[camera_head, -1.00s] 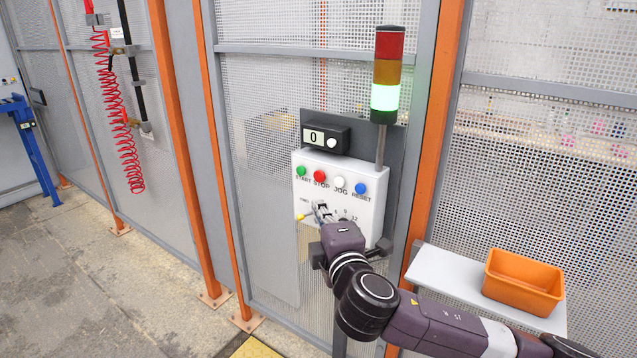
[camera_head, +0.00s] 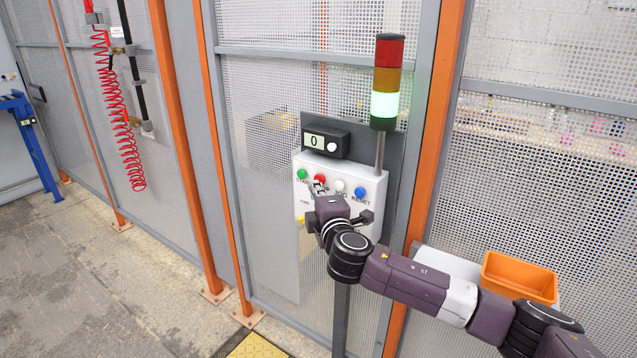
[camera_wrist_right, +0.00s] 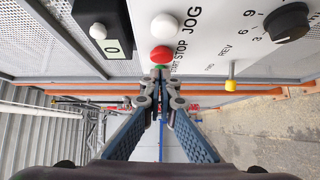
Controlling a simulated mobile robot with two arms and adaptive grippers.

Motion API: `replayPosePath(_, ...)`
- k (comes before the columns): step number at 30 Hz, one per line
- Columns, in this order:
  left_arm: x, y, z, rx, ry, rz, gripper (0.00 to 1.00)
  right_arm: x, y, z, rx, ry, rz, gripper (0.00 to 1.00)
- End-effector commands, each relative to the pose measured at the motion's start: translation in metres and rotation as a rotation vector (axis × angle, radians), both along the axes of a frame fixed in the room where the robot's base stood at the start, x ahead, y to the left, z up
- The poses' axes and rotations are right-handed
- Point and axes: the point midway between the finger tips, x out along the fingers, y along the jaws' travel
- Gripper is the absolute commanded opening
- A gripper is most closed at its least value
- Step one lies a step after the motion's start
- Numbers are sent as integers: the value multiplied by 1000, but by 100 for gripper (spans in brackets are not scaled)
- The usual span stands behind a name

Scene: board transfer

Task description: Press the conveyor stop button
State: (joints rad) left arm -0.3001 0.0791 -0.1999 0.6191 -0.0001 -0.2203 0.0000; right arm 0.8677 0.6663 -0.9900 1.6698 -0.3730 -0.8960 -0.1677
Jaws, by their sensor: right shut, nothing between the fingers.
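The red STOP button (camera_head: 319,178) is on the white control panel (camera_head: 375,215), between the green START button (camera_head: 301,174) and the white JOG button (camera_head: 339,186). The blue RESET button (camera_head: 360,193) is at the right of the row. My right gripper (camera_head: 319,187) is shut and empty, with its tips just below the STOP button in the head view. In the right wrist view the closed fingertips (camera_wrist_right: 161,74) are close to the red STOP button (camera_wrist_right: 162,55). I cannot tell whether they touch it. The green button is mostly hidden behind them. My left gripper is not in view.
A counter box (camera_head: 326,140) reading 0 sits above the panel. A stack light (camera_head: 385,105) with its green segment lit stands behind it. A selector knob (camera_wrist_right: 287,22) and a yellow-tipped toggle (camera_wrist_right: 231,84) are on the panel. An orange bin (camera_head: 520,277) sits at right.

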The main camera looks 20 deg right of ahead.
Motion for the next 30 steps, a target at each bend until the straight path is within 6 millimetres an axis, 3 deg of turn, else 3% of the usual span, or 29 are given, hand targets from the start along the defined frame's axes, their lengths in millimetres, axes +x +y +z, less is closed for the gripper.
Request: replayPosePath(30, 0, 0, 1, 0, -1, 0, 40, 23, -31, -1, 0, -1, -7, 0)
